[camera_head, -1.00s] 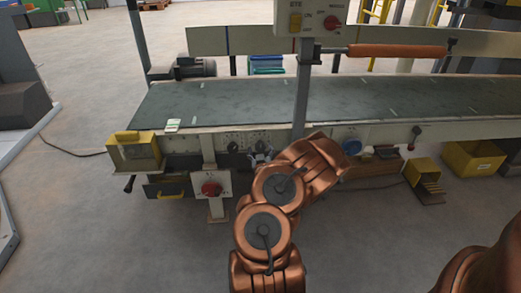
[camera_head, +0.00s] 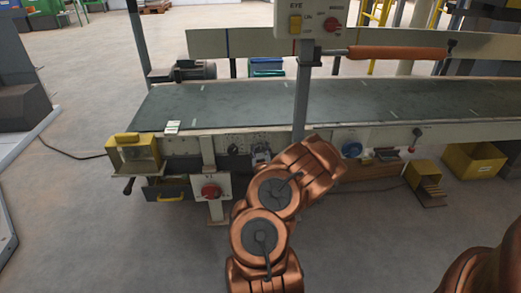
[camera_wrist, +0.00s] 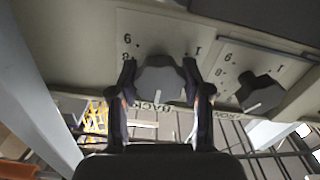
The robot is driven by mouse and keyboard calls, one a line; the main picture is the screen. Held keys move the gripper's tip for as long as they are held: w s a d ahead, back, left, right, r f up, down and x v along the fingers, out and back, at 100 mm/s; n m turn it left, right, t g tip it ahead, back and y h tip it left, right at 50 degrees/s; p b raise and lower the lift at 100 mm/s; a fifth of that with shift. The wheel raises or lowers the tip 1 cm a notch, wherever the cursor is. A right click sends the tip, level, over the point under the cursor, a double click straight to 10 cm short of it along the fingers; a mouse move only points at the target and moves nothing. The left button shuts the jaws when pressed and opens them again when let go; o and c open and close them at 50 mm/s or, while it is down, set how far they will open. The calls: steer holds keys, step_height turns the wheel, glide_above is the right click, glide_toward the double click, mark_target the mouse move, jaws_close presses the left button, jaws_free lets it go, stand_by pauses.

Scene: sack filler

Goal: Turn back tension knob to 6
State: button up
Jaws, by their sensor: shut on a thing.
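The back tension knob (camera_wrist: 160,84) is a dark grey knob on a pale plate. It shows upside down in the wrist view, with "BACK" lettered beside it. Its white pointer line faces the lettering, toward the bottom of that picture. My gripper (camera_wrist: 159,70) has one finger on each side of the knob and is shut on it. The fingers hide part of the scale. Upside-down numerals show at upper left, and a 1 at upper right. In the head view, my gripper (camera_head: 261,157) is at the conveyor's front panel, and the knob cannot be made out.
A similar dark knob (camera_wrist: 262,94) sits close by on its own plate. The conveyor belt (camera_head: 230,103) runs above the panel. A grey post (camera_head: 302,95) stands just behind my wrist. A red switch (camera_head: 210,191) is below left. A yellow box (camera_head: 132,153) hangs farther left.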

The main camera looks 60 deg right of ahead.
steer(key=c, duration=0.4)
steer(key=shift+a, duration=0.1)
steer(key=shift+w+m, duration=0.1)
steer(key=shift+m, duration=2.7)
steer(key=o, duration=1)
steer(key=shift+o, duration=0.9)
